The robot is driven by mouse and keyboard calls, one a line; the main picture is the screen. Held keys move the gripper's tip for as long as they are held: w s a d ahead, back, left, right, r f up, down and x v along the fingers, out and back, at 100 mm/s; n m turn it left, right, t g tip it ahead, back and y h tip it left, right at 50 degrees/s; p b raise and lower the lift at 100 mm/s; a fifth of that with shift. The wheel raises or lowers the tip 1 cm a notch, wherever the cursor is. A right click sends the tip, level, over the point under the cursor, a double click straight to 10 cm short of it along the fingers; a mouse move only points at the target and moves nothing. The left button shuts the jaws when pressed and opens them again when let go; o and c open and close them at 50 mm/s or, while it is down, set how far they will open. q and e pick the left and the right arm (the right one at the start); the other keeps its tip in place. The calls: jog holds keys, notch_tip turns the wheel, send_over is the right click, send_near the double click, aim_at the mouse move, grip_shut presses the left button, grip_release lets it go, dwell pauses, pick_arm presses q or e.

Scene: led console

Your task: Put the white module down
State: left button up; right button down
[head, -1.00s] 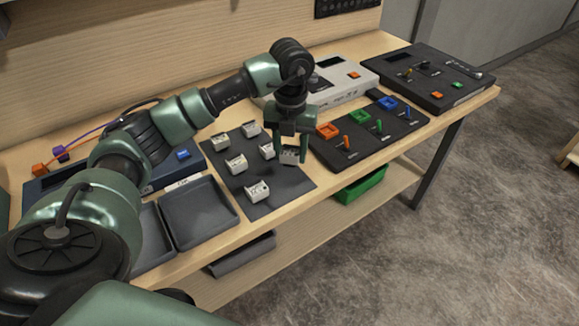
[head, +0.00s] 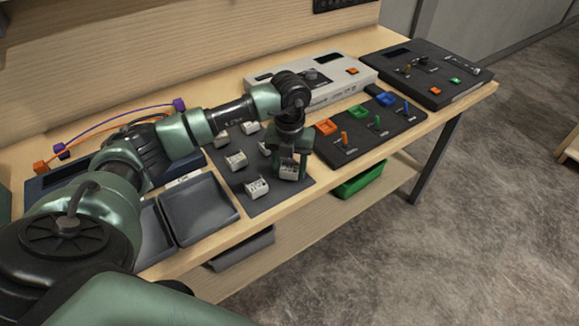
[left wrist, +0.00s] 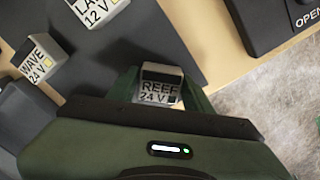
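My left gripper (head: 289,172) is shut on a white module (head: 289,168), with one finger on either side of it. The module is over the front right part of the dark mat (head: 237,180). In the left wrist view the held module (left wrist: 160,92) faces up with the label "REEF 24 V". I cannot tell whether its underside touches the mat. Several other white modules stand on the mat, one at the front (head: 256,187) and one to the left (head: 236,161). The wrist view shows "WAVE 24 V" (left wrist: 36,65) and a 12 V module (left wrist: 95,10). My right gripper is not in view.
Dark trays (head: 200,208) lie left of the mat. A black panel with coloured sockets and levers (head: 365,132) lies to the right. A grey console (head: 330,75) and a black console (head: 425,72) stand behind. The table's front edge is close to the held module.

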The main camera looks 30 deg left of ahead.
aim_at(290, 166)
pick_arm(q)
jog(key=shift+o, duration=0.6)
jog(key=shift+r, duration=0.25)
jog(key=shift+w+r, duration=0.1)
jog(key=shift+r, duration=0.3)
notch_tip(290, 166, up, 11)
jog(key=b, duration=0.2)
jog(key=shift+b, duration=0.4)
